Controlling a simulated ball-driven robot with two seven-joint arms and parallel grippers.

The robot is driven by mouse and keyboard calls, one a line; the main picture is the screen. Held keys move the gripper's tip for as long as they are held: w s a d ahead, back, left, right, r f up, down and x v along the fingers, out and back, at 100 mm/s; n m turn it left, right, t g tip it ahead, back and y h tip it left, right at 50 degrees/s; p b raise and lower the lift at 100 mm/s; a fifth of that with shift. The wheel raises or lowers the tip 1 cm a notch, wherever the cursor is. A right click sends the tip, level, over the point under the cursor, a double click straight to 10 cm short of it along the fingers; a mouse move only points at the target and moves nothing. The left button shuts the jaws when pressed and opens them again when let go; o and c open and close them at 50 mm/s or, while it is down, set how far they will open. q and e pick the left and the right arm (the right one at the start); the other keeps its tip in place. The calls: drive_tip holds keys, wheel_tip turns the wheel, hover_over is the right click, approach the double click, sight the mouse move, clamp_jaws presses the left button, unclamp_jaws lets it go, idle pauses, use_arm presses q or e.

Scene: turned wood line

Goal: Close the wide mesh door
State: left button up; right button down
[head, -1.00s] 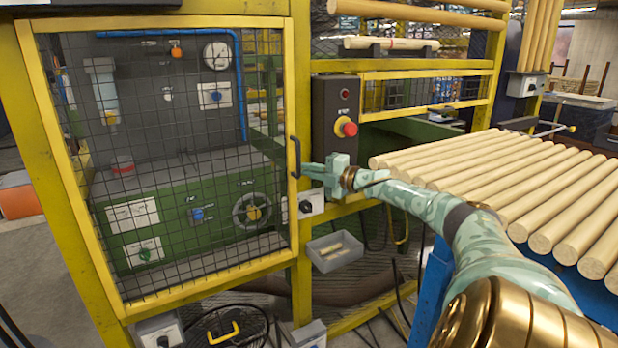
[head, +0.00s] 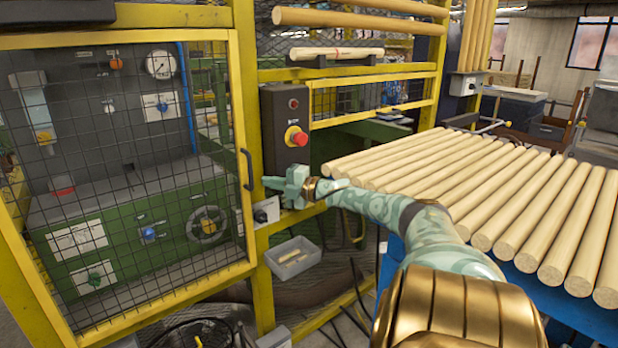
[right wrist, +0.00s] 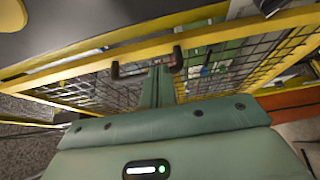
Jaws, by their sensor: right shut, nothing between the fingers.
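The wide mesh door (head: 120,215) has a yellow frame and black wire mesh and fills the left of the head view. Its right edge lies against or close to the yellow post; I cannot tell whether a small gap is left. Its dark handle (head: 248,170) is on that edge and also shows in the right wrist view (right wrist: 147,62). My right gripper (head: 266,183) is shut and empty, its tips just right of the handle and seemingly apart from it. In the right wrist view the closed fingers (right wrist: 158,84) point toward the handle. My left gripper is out of view.
A control box with a red knob (head: 296,137) is on the post, above a switch box (head: 266,211). A grey bin (head: 293,258) hangs below. Wooden rods (head: 500,200) on a blue rack (head: 585,312) lie right of my arm. Cables lie on the floor.

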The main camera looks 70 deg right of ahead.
use_arm(q)
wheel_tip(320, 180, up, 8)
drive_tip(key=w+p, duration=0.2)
drive_tip(key=p, duration=0.4)
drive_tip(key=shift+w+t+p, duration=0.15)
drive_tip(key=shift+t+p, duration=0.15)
drive_tip(key=shift+p, duration=0.1)
use_arm(e)
drive_tip(key=s, duration=1.1)
drive_tip(key=shift+s+d+r, duration=0.15)
drive_tip(key=shift+s+d, duration=0.1)
drive_tip(key=shift+s, duration=0.05)
